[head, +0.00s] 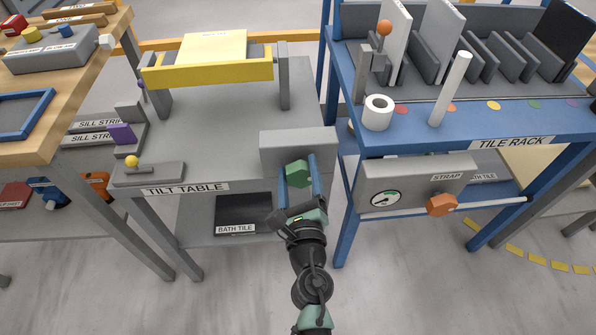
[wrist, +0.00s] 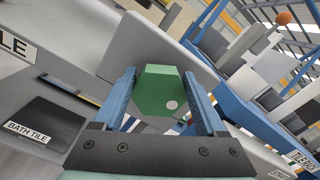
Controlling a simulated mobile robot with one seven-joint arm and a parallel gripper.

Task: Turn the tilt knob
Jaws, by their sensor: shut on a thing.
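The tilt knob (head: 297,174) is a green hexagonal knob on the front of a grey block at the right end of the tilt table (head: 215,150). My gripper (head: 298,177) reaches it from the front, with one blue finger on each side, and is shut on it. In the wrist view the green knob (wrist: 160,92) sits between the two blue fingers (wrist: 160,98). A pale round dot shows on its face. The yellow tilting frame (head: 208,75) with a pale tile stands at the back of the table.
To the right, the blue tile rack (head: 490,125) holds upright slabs, a white roll (head: 378,112) and an orange strap knob (head: 441,205) beside a gauge (head: 384,199). A small yellow-knobbed lever (head: 132,162) is on the table's left. A dark bath tile (head: 243,212) lies on the shelf below.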

